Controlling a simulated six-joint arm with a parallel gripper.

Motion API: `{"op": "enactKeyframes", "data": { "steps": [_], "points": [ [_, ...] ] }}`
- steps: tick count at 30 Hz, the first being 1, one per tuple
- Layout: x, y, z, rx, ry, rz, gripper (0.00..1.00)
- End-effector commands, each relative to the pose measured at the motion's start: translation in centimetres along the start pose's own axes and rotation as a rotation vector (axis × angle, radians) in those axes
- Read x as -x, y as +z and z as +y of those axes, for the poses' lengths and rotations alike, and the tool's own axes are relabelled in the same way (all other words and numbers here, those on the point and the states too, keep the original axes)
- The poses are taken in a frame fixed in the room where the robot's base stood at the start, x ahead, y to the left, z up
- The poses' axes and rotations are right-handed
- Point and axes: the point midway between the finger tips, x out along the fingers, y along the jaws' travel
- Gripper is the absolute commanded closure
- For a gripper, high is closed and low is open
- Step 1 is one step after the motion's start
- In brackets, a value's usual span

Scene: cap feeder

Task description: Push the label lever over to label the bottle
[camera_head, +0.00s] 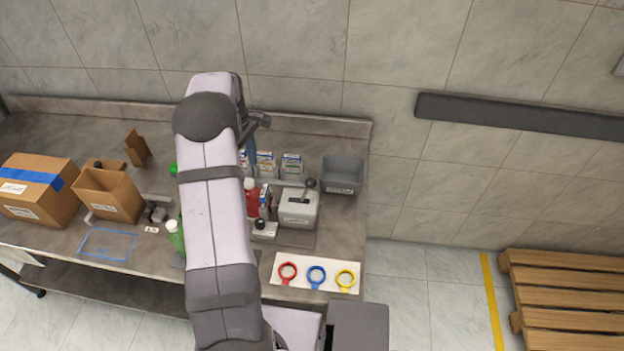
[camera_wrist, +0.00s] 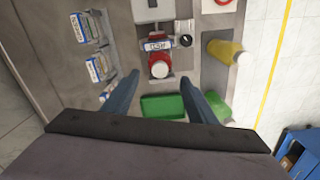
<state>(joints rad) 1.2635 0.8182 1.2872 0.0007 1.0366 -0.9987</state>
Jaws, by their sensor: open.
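My gripper (camera_wrist: 174,84) is open, with its two blue-grey fingers apart and nothing between them. In the head view my gripper (camera_head: 251,150) is high over the back of the bench, partly hidden by my arm. A red bottle with a white cap (camera_wrist: 160,68) stands beyond the fingertips in the wrist view; it also shows in the head view (camera_head: 251,199). A small black knob (camera_wrist: 185,40) sits next to that block, and also shows in the head view (camera_head: 262,225). I cannot tell whether it is the label lever.
A grey box with a black lever (camera_head: 298,209) stands right of the red bottle. A grey bin (camera_head: 342,175) is behind it. Label packs (camera_head: 265,164) line the back.

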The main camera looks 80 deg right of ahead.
Motion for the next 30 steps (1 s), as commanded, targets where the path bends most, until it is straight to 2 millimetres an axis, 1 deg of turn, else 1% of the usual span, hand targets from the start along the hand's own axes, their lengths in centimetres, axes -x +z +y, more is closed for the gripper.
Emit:
{"op": "enactKeyframes", "data": {
  "steps": [8,9,14,15,17,20,23,26,27,29,30],
  "points": [
    [0.0,0.0,0.0,0.000,0.000,0.000,0.48],
    [0.0,0.0,0.0,0.000,0.000,0.000,0.50],
    [-0.4,0.3,0.2,-0.007,0.000,0.000,0.89],
    [-0.7,0.5,0.3,-0.012,0.000,0.000,0.98],
    [-1.2,1.1,0.7,-0.024,0.000,0.000,1.00],
    [-2.1,2.3,1.6,-0.055,0.008,0.005,1.00],
    [-2.8,4.2,3.1,-0.100,0.027,0.015,1.00],
    [-3.3,6.6,5.0,-0.156,0.058,0.031,1.00],
    [-3.3,7.7,5.8,-0.180,0.075,0.039,1.00],
    [-3.1,9.3,7.3,-0.218,0.109,0.054,1.00],
    [-2.7,10.5,8.3,-0.242,0.135,0.062,1.00]
  ]
}}
